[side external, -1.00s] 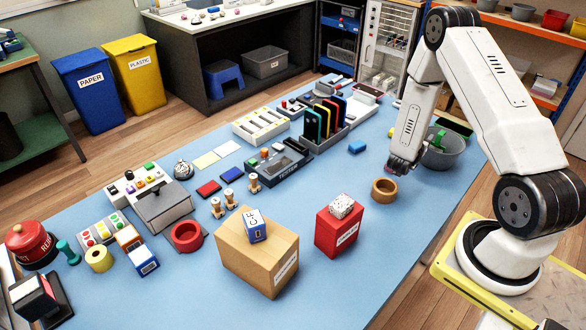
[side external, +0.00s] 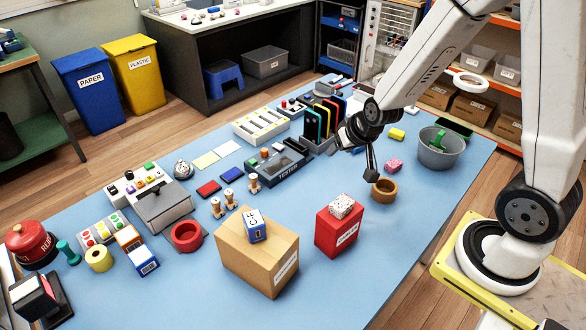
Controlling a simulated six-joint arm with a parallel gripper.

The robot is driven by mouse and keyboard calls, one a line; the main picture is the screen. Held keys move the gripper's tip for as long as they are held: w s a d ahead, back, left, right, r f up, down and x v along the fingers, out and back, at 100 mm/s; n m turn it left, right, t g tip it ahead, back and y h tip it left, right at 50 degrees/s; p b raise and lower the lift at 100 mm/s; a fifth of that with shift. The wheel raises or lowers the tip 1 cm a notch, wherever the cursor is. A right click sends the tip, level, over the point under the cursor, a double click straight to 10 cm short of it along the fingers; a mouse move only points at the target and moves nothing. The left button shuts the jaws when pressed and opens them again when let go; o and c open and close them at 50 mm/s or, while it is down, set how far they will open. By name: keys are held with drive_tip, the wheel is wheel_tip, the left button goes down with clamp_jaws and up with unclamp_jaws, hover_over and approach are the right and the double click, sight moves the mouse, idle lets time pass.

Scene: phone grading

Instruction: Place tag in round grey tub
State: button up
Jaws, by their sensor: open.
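The round grey tub (side external: 457,160) stands at the right side of the blue table, with a green object (side external: 437,141) in it. My gripper (side external: 371,177) points down left of the tub, its tips just beside or above the left rim of a small round tan pot (side external: 384,194). It is open, and I see nothing held in it. I cannot tell which thing is the tag. A small pink block (side external: 394,165) lies between my gripper and the tub, and a yellow block (side external: 397,134) lies behind it.
A red box (side external: 338,235) with a speckled block on top stands in front of my gripper. A cardboard box (side external: 257,260) is left of it. A rack of coloured phones (side external: 322,122) stands behind my gripper. The blue table is clear at the front right.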

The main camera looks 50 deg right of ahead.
drive_tip(key=s+a+n+g, duration=0.1)
drive_tip(key=s+a, duration=0.1)
drive_tip(key=s+a+r+n+g+y, duration=0.1)
drive_tip(key=s+a, duration=0.1)
drive_tip(key=s, duration=0.1)
drive_tip(key=s+a+r+n+g, duration=0.1)
drive_tip(key=s+a+n, duration=0.1)
drive_tip(key=s, duration=0.1)
drive_tip(key=shift+s+a+r, duration=0.1)
drive_tip(key=shift+s+r, duration=0.1)
drive_tip(key=shift+s+a+g, duration=0.1)
drive_tip(key=shift+s+g, duration=0.2)
drive_tip(key=shift+s, duration=0.1)
